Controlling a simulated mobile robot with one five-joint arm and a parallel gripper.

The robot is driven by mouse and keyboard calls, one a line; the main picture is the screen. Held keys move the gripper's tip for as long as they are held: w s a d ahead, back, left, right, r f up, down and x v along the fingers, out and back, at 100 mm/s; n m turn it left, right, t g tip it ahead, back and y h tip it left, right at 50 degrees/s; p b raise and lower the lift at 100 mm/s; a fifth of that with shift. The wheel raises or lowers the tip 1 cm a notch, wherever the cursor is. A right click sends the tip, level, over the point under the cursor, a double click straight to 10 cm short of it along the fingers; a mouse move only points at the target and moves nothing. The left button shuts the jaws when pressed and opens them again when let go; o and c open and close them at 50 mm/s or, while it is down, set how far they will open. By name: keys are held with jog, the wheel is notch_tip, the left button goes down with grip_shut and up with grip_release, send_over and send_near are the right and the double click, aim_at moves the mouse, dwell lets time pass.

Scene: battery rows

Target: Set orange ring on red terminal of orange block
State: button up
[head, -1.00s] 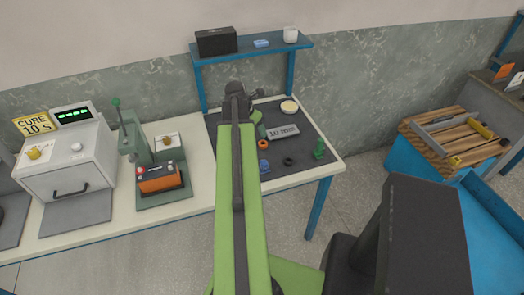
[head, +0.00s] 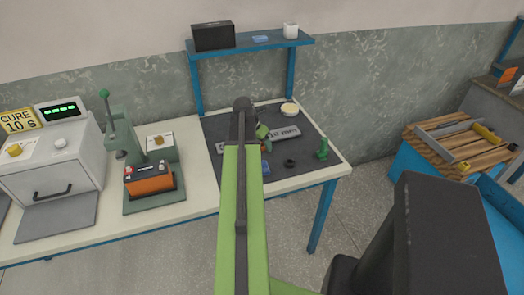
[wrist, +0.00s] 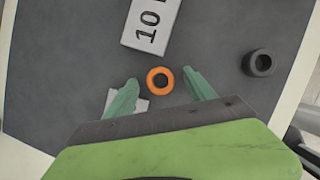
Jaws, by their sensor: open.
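The orange ring (wrist: 149,80) lies flat on the dark mat in the wrist view. My gripper (wrist: 160,79) is open, with one green finger on each side of the ring and a gap to each. In the head view my arm hides most of the ring. The orange block (head: 149,186) sits on the green press's base at the left, with a dark top. Its red terminal (head: 130,171) shows small at the left of that top.
A 10 mm plate (wrist: 152,22) lies just beyond the ring. A black ring (wrist: 260,63) lies to the right. A blue piece (head: 266,169) and a green post (head: 322,150) stand on the mat. The green press (head: 125,135) rises behind the block.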

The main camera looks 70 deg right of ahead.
grip_shut()
dwell(0.3)
jog(key=shift+r, duration=0.2)
notch_tip(320, 180, up, 4)
jog(key=p, duration=0.4)
jog(key=shift+r, duration=0.1)
jog(key=s+a+r+p, duration=0.1)
jog(key=s+r+p, duration=0.5)
jog(key=s, duration=0.5)
jog(key=shift+s+a+r+p, duration=0.25)
jog(key=shift+a+p, duration=0.15)
jog(key=shift+p, duration=0.1)
